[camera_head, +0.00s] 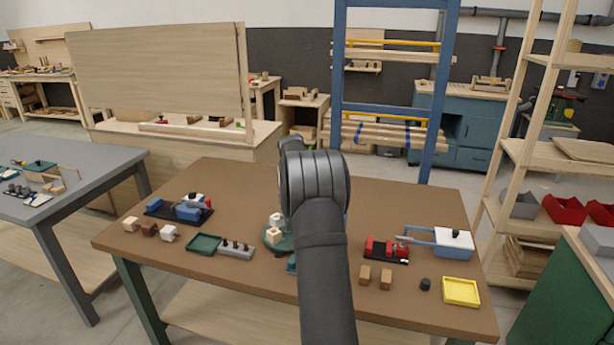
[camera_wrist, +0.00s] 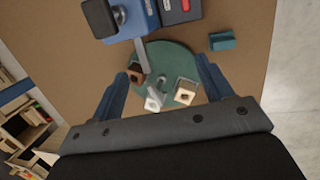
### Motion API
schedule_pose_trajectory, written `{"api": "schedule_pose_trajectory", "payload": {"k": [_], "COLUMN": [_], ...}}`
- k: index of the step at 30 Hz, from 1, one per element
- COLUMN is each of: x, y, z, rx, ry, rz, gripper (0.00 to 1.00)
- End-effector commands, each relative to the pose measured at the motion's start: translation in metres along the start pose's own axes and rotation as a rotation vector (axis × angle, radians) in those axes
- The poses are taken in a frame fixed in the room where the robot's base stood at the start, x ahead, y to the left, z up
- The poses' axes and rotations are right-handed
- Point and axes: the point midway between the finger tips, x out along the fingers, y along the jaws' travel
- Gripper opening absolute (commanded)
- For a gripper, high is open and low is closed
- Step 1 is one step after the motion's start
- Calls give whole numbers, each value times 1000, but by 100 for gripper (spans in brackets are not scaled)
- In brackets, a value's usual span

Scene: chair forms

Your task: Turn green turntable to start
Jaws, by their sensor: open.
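The green turntable (camera_wrist: 172,57) is a round disc in the middle of the wrist view. It carries a brown block (camera_wrist: 136,78), a white block with a dark centre (camera_wrist: 153,103) and a pale block with a brown face (camera_wrist: 184,95). In the head view the turntable (camera_head: 271,245) stands mid-table, partly hidden by my arm. My gripper (camera_wrist: 162,67) is open, its two blue fingers apart on either side of the turntable in the wrist view. I cannot tell whether they touch it. In the head view my arm hides the gripper.
A teal block (camera_wrist: 222,41) lies nearby. A dark green tray (camera_head: 204,244) and a grey holder with pegs (camera_head: 236,251) stand left of the turntable.

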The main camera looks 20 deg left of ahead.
Motion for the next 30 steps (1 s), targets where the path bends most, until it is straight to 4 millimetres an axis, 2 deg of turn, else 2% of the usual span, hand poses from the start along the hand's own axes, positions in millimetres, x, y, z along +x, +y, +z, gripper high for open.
{"api": "schedule_pose_trajectory", "payload": {"k": [8,18,24,30], "x": [-21,-57,-69,-72], "y": [23,48,55,56], "z": [0,0,1,1], "rx": [97,159,167,168], "ry": [207,451,522,537], "rz": [-78,-137,-149,-152], "gripper": [73,73,73,73]}}
